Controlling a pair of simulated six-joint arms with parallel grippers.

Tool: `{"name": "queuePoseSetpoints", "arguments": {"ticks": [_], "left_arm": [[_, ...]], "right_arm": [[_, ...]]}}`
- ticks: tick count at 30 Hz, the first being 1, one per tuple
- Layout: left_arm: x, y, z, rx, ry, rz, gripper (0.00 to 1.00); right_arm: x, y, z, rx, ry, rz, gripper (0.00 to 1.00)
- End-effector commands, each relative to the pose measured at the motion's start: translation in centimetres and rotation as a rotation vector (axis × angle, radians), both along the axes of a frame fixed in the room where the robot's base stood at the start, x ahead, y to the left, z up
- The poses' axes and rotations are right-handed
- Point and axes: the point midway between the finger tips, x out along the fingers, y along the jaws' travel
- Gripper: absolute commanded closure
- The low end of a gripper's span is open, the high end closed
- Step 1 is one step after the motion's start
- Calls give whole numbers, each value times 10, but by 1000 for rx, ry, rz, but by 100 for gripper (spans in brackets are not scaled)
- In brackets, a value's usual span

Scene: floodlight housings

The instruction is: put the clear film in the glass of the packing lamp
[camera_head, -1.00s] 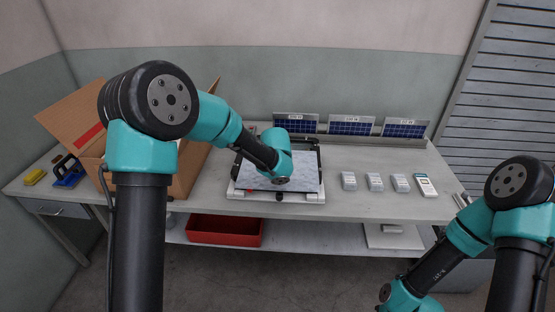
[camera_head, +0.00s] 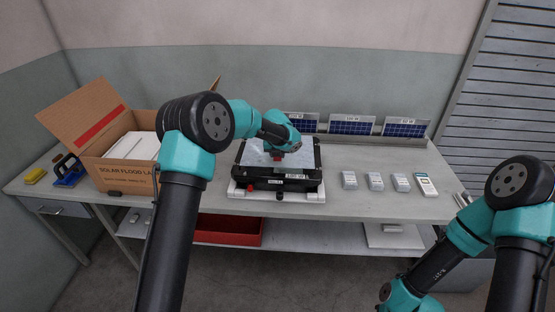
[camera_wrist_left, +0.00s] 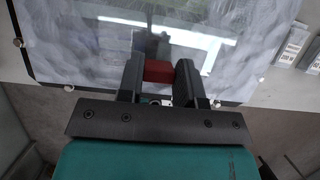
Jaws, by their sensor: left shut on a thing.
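The lamp (camera_head: 280,183) lies on a white cradle (camera_head: 240,194) in the middle of the table. It has a black housing with a small label on its front side. A glossy, see-through pane or film (camera_head: 254,153) with grey swirls showing through lies over its top; it also shows in the left wrist view (camera_wrist_left: 85,45). I cannot tell clear film and glass apart, nor whether the film is seated. My left gripper (camera_wrist_left: 159,75) is shut on a red tab (camera_wrist_left: 158,70) above this surface. In the head view the red tab (camera_head: 277,156) shows below the wrist. My right gripper is out of view.
An open carton (camera_head: 128,170) stands at left, beside blue (camera_head: 69,176) and yellow (camera_head: 35,176) items. Several small grey boxes (camera_head: 375,181) and a handheld device (camera_head: 425,185) lie at right. Solar panels (camera_head: 350,125) stand behind. A red bin (camera_head: 228,229) is on the lower shelf.

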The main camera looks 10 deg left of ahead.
Motion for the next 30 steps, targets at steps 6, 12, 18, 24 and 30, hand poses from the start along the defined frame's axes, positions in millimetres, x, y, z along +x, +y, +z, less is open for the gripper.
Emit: {"name": "queuePoseSetpoints", "arguments": {"ticks": [6, 12, 18, 24, 30], "left_arm": [[1, 0, 0, 0, -1, 0, 89], [6, 1, -18, 0, 2, -2, 89], [6, 2, -35, 0, -2, 0, 89], [6, 2, -35, 0, -2, 1, 89], [6, 2, -38, 0, -2, 0, 64]], "right_arm": [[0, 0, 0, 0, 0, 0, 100], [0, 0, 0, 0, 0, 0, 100], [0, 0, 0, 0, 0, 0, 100], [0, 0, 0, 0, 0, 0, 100], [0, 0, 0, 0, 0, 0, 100]]}}
